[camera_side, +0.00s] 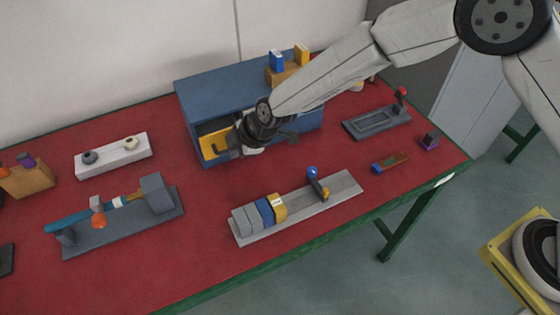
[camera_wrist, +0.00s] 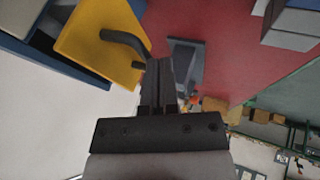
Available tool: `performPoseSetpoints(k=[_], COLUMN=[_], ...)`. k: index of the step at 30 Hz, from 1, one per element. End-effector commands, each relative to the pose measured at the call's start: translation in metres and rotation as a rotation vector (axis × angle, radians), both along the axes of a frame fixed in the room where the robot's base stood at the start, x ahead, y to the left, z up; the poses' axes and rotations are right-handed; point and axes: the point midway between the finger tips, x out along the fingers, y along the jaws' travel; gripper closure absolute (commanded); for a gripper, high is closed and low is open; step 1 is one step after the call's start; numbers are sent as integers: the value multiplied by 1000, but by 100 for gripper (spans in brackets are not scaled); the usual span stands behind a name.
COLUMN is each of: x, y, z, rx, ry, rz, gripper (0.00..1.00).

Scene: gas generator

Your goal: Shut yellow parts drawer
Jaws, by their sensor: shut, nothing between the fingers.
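The yellow drawer (camera_side: 213,145) stands part way out of the left side of the blue cabinet (camera_side: 226,97) in the side view. In the wrist view, the yellow drawer front (camera_wrist: 98,40) carries a dark curved handle (camera_wrist: 126,40). My gripper (camera_side: 229,153) is at the drawer front in the side view and hides part of it. In the wrist view my gripper (camera_wrist: 158,64) is shut and empty, its fingertips beside the handle's lower end. I cannot tell whether they touch the handle or the drawer.
A grey fixture with blocks and a blue-knobbed lever (camera_side: 297,207) lies in front of the cabinet. A grey base with a blue-handled tool (camera_side: 122,222) and a white block with knobs (camera_side: 113,156) stand to the left. Red table surface is clear between them.

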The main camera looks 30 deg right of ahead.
Motion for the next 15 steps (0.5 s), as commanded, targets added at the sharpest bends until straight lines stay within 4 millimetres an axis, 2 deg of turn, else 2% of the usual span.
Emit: performPoseSetpoints(k=[10, 15], x=[2, 13], y=[0, 1], z=[0, -1], rx=[0, 3], ry=[0, 0], rz=[-1, -1], gripper=[100, 100])
